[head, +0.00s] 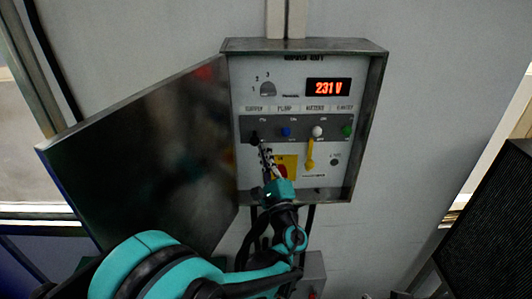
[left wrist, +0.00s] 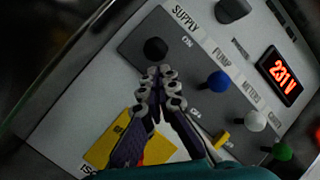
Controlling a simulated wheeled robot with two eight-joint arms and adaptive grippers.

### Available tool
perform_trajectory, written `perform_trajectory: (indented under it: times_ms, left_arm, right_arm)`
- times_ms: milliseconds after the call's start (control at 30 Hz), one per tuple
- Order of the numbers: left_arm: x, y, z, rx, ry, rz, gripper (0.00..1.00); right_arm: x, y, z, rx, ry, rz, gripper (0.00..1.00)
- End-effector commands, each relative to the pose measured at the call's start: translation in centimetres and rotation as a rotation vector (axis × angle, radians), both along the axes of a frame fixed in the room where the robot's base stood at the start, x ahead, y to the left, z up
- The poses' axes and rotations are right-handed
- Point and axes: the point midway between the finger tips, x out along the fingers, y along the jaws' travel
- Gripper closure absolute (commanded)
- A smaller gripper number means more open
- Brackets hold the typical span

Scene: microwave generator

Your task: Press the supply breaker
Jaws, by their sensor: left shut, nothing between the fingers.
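The supply breaker (left wrist: 155,49) is a round black knob under the SUPPLY label in the left wrist view. It is small and dark at the left of the panel row in the head view (head: 254,136). My left gripper (left wrist: 159,74) is shut and empty, its fingertips just below the black knob. I cannot tell whether they touch it. In the head view the left gripper (head: 265,152) reaches up in front of the panel's lower left. My right gripper is not in view.
A blue knob (head: 286,132), a white knob (head: 317,131) and a green knob (head: 347,130) continue the row. A yellow lever (head: 310,153) hangs below the white one. The display (head: 328,87) reads 231 V. The open cabinet door (head: 150,150) stands left of my arm.

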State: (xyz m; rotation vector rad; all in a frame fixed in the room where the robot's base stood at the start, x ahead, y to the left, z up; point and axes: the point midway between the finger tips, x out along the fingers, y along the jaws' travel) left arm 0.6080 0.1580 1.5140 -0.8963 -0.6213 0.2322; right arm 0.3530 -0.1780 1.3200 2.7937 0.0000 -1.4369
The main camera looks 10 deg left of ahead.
Motion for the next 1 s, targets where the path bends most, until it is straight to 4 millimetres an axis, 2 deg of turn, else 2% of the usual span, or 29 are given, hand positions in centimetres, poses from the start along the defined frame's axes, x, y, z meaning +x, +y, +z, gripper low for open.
perform_trajectory:
  times_ms: [1000]
  left_arm:
    - [-0.7, -0.2, 1.3, -0.052, 0.180, -0.001, 1.00]
  right_arm:
    - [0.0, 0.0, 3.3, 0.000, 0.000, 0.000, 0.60]
